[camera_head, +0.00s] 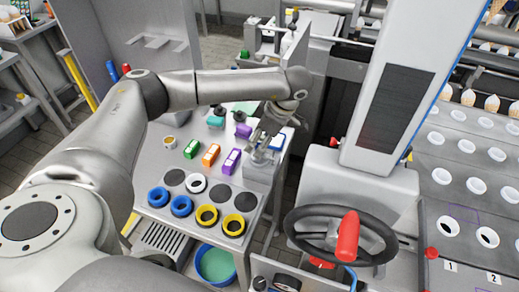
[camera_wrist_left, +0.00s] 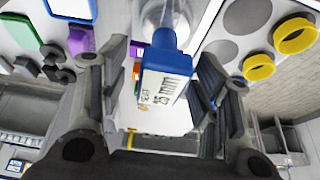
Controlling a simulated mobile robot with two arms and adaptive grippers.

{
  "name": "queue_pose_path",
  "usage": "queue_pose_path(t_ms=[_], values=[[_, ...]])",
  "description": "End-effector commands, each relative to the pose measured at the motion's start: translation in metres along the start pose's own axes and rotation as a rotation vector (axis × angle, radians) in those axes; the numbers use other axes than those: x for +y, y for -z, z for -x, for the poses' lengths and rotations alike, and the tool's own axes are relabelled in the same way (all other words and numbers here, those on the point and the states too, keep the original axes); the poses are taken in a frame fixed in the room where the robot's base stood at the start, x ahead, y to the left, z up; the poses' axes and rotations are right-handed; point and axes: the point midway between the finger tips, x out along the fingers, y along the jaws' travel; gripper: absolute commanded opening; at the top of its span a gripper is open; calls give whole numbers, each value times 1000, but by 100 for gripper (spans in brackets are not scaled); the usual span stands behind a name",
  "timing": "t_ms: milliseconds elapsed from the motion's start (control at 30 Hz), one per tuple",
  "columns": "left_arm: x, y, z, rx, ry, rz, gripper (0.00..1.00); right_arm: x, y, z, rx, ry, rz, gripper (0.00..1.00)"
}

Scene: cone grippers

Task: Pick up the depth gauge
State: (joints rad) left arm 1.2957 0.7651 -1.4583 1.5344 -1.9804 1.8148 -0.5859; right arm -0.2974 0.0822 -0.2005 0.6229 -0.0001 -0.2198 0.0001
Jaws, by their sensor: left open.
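In the head view a blue and white piece (camera_head: 277,142) shows beside my left gripper (camera_head: 262,138), at the table's right end. My left gripper is open, with one finger on each side of the marked block in the left wrist view. I cannot tell whether the fingers touch it. My right gripper is not in view.
The grey table (camera_head: 185,215) holds green (camera_head: 192,148), orange (camera_head: 210,155) and purple (camera_head: 230,162) blocks, plus blue (camera_head: 158,196) and yellow (camera_head: 206,216) rings. A grey machine with a black handwheel (camera_head: 340,236) stands to the right.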

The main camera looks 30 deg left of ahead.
Motion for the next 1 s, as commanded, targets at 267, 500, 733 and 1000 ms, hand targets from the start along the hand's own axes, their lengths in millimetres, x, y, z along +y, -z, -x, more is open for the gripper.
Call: queue_pose_path(t_ms=[267, 500, 733, 1000], values=[[0, 0, 0, 0, 0, 0, 43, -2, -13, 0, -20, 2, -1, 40], [0, 0, 0, 0, 0, 0, 12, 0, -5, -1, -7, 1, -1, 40], [0, 0, 0, 0, -1, 1, 0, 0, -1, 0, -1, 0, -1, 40], [1, 1, 4, -1, -2, 1, 0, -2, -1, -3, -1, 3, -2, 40]])
